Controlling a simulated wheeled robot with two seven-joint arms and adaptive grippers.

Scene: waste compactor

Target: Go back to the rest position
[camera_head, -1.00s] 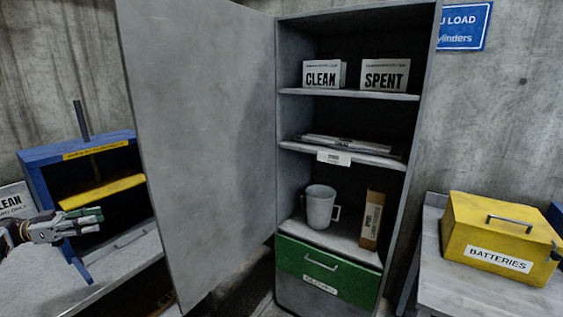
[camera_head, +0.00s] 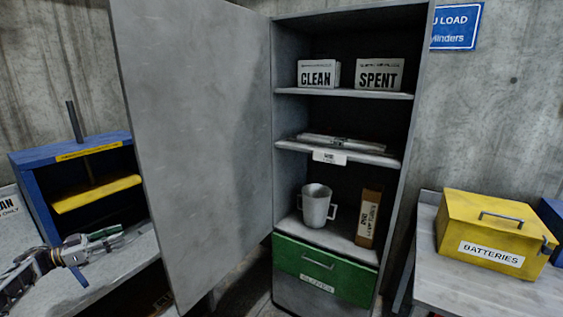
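My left gripper (camera_head: 118,239) shows at the lower left, over the grey worktop in front of the blue compactor frame (camera_head: 38,190). Its fingers point right, toward the open cabinet door. I see nothing held in it, but its fingers are too small and seen too much from the side to tell whether they are apart. My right gripper is not in view.
The grey cabinet door (camera_head: 200,130) stands open close to the right of my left gripper. The cabinet holds CLEAN (camera_head: 318,74) and SPENT (camera_head: 380,74) boxes, a metal mug (camera_head: 316,207) and a green drawer (camera_head: 325,270). A yellow BATTERIES box (camera_head: 490,225) sits at right.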

